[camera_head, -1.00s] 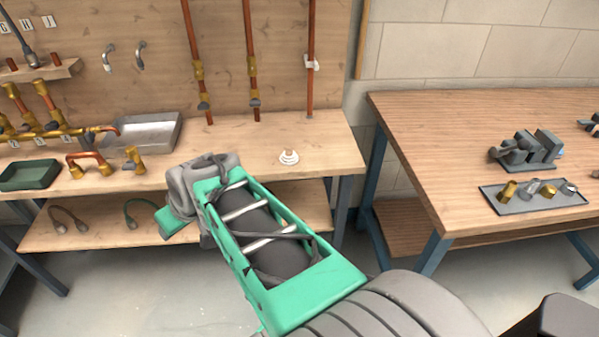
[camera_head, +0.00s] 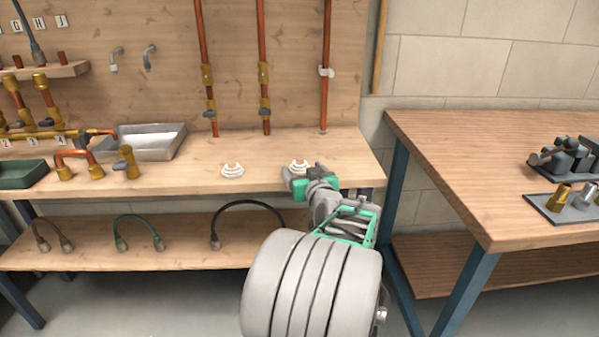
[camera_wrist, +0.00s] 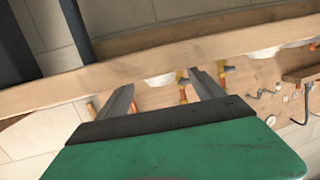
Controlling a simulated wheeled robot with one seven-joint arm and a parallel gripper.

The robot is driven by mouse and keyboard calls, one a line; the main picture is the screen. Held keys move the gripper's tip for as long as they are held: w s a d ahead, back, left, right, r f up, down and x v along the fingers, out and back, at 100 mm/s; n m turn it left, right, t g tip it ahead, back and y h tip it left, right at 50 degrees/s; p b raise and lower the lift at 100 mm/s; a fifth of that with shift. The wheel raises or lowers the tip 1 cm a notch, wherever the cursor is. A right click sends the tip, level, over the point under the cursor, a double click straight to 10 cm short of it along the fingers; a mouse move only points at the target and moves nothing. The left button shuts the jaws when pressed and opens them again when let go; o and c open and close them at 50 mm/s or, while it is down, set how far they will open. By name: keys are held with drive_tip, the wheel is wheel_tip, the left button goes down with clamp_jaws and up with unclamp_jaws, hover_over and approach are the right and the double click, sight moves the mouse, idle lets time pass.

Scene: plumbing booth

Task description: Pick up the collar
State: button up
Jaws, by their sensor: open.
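Two white, curved, collar-like pieces lie on the back bench in the head view. The left white piece (camera_head: 232,171) lies clear near the front edge. The right white piece (camera_head: 299,166) lies just behind my gripper (camera_head: 295,180), which partly covers it. I cannot tell which one the task means by the collar. In the wrist view my gripper (camera_wrist: 162,84) is open and its jaws look empty. A white piece (camera_wrist: 159,79) shows between the fingertips, beyond the bench edge; whether the fingers touch it is unclear.
The wooden bench (camera_head: 190,183) has a grey metal tray (camera_head: 150,154), a green tray (camera_head: 22,174) and brass-and-copper fittings at the left. Copper pipes (camera_head: 264,40) rise along the back panel. Hoses lie on the lower shelf (camera_head: 170,254). A second table (camera_head: 470,150) stands at the right.

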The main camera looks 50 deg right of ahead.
drive_tip(key=shift+w+d, duration=0.3)
drive_tip(key=shift+w, duration=0.15)
drive_tip(key=shift+c, duration=0.5)
drive_tip(key=c, duration=1.3)
